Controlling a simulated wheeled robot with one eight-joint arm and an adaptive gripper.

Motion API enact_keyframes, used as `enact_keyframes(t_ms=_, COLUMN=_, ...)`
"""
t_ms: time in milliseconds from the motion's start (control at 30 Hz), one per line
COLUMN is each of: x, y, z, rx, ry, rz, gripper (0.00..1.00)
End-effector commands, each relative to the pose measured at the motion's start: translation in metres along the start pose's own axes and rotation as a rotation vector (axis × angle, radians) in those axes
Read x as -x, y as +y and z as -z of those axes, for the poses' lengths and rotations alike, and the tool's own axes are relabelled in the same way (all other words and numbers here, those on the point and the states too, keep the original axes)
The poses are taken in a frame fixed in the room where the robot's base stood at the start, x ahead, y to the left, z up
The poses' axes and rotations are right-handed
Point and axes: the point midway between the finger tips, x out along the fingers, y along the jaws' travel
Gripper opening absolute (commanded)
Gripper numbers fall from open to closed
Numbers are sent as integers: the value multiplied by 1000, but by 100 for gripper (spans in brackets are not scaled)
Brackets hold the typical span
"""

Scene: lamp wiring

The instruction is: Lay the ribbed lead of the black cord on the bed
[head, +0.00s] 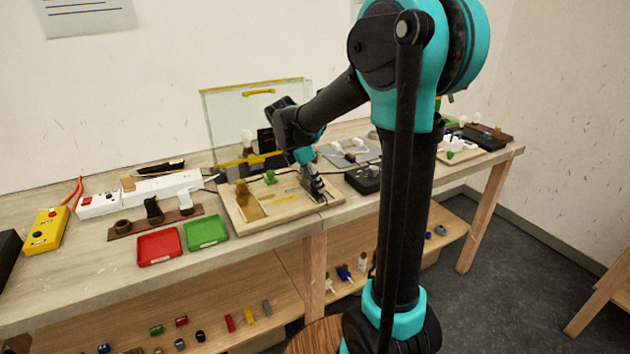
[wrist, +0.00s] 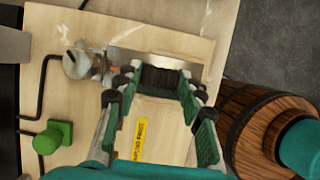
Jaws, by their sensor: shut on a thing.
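My gripper (wrist: 162,84) is over the light wooden board (wrist: 45,20), its fingers closed on a dark, ribbed-looking piece (wrist: 160,77) that I take for the ribbed lead of the black cord. In the wrist view this piece lies in front of a pale metal strip (wrist: 130,60), perhaps the bed; I cannot tell whether they touch. A round metal fitting (wrist: 76,64) stands to the left of the fingers. In the head view my gripper (head: 313,188) is low at the right side of the same board (head: 240,222); the held piece is too small to make out there.
A green block (wrist: 53,138) and a black wire (wrist: 40,88) are on the board's left. A wooden barrel (wrist: 245,115) stands off the board's edge. Red (head: 159,247) and green (head: 206,232) trays sit to the left on the bench. A glass panel (head: 225,115) stands behind.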

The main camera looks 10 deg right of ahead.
Motion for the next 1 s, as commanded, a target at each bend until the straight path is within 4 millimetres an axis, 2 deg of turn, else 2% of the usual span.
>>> enact_keyframes(t_ms=667, x=-4, y=0, z=2, rx=0, ry=0, rz=0, gripper=14)
enact_keyframes(t_ms=700, x=-4, y=0, z=2, rx=0, ry=0, rz=0, gripper=44)
enact_keyframes(t_ms=867, x=-4, y=0, z=2, rx=0, ry=0, rz=0, gripper=63)
enact_keyframes(t_ms=1000, x=-4, y=0, z=2, rx=0, ry=0, rz=0, gripper=63)
